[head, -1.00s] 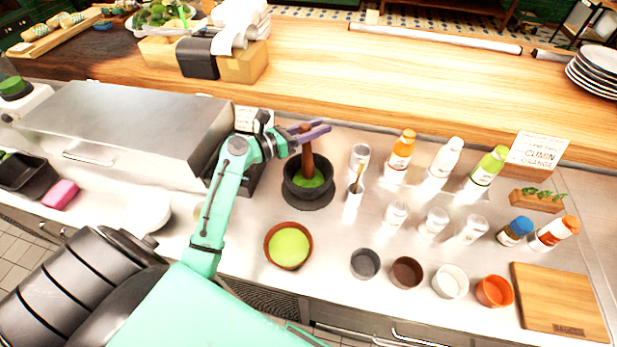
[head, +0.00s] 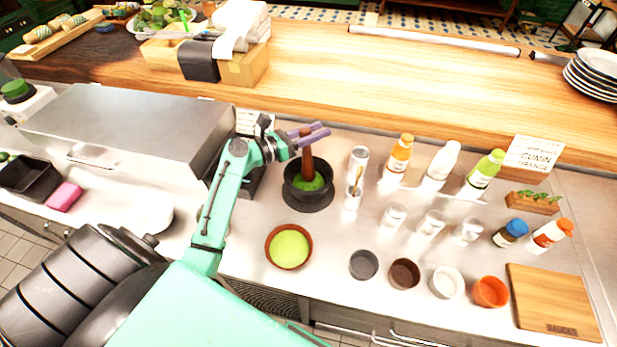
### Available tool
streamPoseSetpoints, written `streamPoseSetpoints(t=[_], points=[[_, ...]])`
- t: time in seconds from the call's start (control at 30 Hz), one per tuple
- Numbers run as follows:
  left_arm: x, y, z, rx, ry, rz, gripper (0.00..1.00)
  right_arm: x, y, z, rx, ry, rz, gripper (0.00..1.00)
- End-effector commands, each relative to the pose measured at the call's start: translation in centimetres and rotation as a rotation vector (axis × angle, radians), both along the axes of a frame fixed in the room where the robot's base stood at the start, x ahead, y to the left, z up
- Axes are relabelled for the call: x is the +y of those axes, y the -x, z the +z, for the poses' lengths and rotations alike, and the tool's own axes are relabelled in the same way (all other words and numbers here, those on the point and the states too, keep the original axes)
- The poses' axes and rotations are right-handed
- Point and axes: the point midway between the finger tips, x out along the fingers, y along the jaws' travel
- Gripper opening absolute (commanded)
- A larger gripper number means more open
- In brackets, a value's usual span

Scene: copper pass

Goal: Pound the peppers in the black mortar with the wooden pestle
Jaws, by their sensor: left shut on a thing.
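The black mortar (head: 291,199) stands on the steel counter with green pepper mash (head: 309,184) inside. The wooden pestle (head: 307,160) stands nearly upright in it, its lower end down in the green mash. My left gripper (head: 313,134), with purple fingers, is shut on the pestle near its top, above the mortar. My right gripper is not in view.
A brown bowl of green sauce (head: 289,247) sits in front of the mortar. A metal cup (head: 359,158) and a white holder (head: 353,197) with a utensil stand close on its right. Several bottles and small bowls fill the right side. A steel box (head: 135,130) is left.

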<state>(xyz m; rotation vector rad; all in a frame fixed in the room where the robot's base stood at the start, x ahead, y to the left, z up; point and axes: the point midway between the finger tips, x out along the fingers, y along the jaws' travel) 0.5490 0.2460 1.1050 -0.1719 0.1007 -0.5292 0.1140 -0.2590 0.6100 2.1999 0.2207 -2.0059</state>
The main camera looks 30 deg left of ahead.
Motion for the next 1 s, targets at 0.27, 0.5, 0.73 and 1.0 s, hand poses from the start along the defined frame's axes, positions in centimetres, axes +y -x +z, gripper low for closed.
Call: streamPoseSetpoints(t=[0.27,0.5,0.73,1.0], points=[[0.0,0.0,-0.7,0.001,0.001,0.000,0.00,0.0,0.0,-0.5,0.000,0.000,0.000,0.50],[0.0,0.0,-2.4,0.001,0.001,0.000,0.00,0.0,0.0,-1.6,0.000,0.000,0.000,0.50],[0.0,0.0,-3.1,0.000,0.000,0.000,0.00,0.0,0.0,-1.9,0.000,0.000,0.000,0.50],[0.0,0.0,-0.1,0.001,0.001,0.000,0.00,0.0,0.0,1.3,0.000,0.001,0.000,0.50]])
